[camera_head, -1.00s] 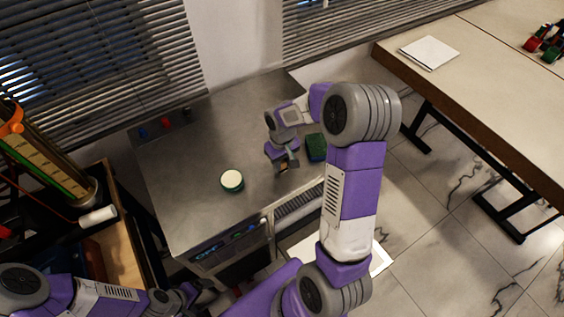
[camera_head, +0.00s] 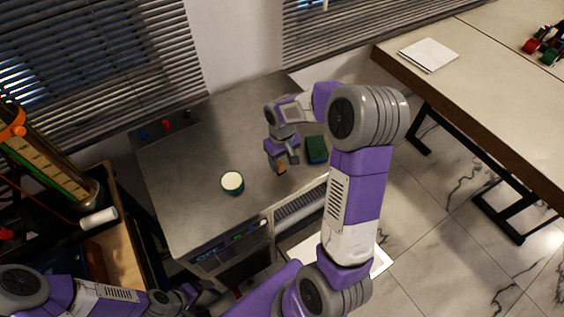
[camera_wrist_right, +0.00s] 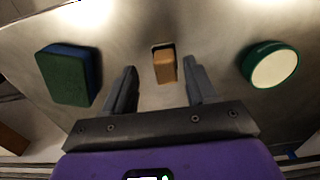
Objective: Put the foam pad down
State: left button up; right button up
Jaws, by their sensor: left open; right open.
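A green block with a dark blue layer (camera_head: 316,150) lies on the metal bench; it also shows at left in the right wrist view (camera_wrist_right: 68,76). A small tan block (camera_wrist_right: 165,67) stands on the bench, between and beyond my right fingertips; in the head view (camera_head: 281,168) it is partly hidden. I cannot tell for sure which block is the foam pad. My right gripper (camera_wrist_right: 160,78) is open, low over the bench, with clear space either side of the tan block. My left gripper (camera_head: 185,296), small at lower left, is open and away from the blocks.
A round green tin with a cream top (camera_head: 232,183) stands left of the tan block. Blue, red and black items (camera_head: 166,125) are at the bench's back left. A wooden tray (camera_head: 125,255) stands left. Bench surface around the tin is clear.

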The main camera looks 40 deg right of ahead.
aim_at(282, 164)
pick_arm(q)
notch_tip(282, 164, up, 2)
jog(key=shift+p, duration=0.8)
pick_arm(e)
notch_tip(282, 164, up, 9)
jog(key=shift+r, duration=0.2)
